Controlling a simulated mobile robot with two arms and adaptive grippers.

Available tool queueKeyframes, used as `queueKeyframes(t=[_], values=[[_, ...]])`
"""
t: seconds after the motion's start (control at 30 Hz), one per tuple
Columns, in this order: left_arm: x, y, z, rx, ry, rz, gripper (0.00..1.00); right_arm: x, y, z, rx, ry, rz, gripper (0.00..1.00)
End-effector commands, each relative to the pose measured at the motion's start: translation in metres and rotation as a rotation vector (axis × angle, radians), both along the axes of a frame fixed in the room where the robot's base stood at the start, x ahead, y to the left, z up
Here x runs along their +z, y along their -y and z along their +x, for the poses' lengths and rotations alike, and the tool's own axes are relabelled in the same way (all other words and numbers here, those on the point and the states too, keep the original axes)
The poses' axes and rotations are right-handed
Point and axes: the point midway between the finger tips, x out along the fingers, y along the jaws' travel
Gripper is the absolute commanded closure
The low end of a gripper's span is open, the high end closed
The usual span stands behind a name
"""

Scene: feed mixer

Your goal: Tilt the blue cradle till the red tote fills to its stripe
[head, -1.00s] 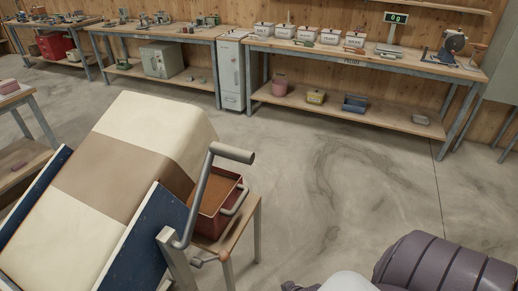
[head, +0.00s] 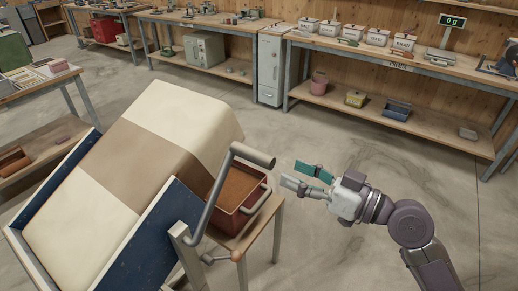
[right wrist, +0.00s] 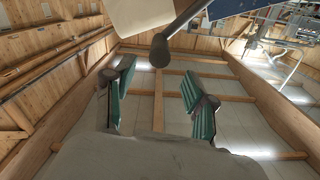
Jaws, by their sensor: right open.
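The blue cradle (head: 150,238) stands tilted at the left of the head view. It holds a large cream and brown sack (head: 112,160), whose upper end leans over the red tote (head: 228,221). Brown feed (head: 232,186) shows inside the tote; I cannot make out a stripe. A grey handle (head: 214,190) rises from the cradle's near side and ends in a round grip. My right gripper (head: 297,176) is open and empty, its green-padded fingers just right of the grip, apparently apart from it. The grip (right wrist: 160,50) shows just beyond the fingertips in the right wrist view. My left gripper is out of view.
The tote rests on a small wooden stand (head: 262,222). A long bench (head: 400,67) with white bins and a scale reading 0 g stands along the back wall. The floor between is clear. Another table (head: 40,82) stands at the left.

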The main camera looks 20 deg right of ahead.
Motion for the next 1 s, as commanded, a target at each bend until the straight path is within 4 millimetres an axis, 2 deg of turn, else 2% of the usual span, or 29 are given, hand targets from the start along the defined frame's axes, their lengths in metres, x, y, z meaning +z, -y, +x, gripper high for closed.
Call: queueKeyframes(t=[0.03,0.1,0.43,0.63,0.9,1.0], values=[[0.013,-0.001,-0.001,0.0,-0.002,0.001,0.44,0.008,-0.007,0.01,0.0,0.001,0.007,0.44],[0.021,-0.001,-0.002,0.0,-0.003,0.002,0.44,0.008,-0.017,0.023,-0.001,0.002,0.005,0.44],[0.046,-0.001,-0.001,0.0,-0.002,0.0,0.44,0.003,-0.053,0.069,-0.002,-0.001,0.004,0.44],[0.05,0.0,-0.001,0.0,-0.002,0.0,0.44,0.001,-0.062,0.08,-0.001,-0.002,0.0,0.44],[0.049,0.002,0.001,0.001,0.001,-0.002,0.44,-0.001,-0.063,0.081,-0.002,-0.002,0.0,0.44],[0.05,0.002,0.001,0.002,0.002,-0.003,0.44,-0.001,-0.062,0.081,-0.002,-0.002,0.0,0.59]])
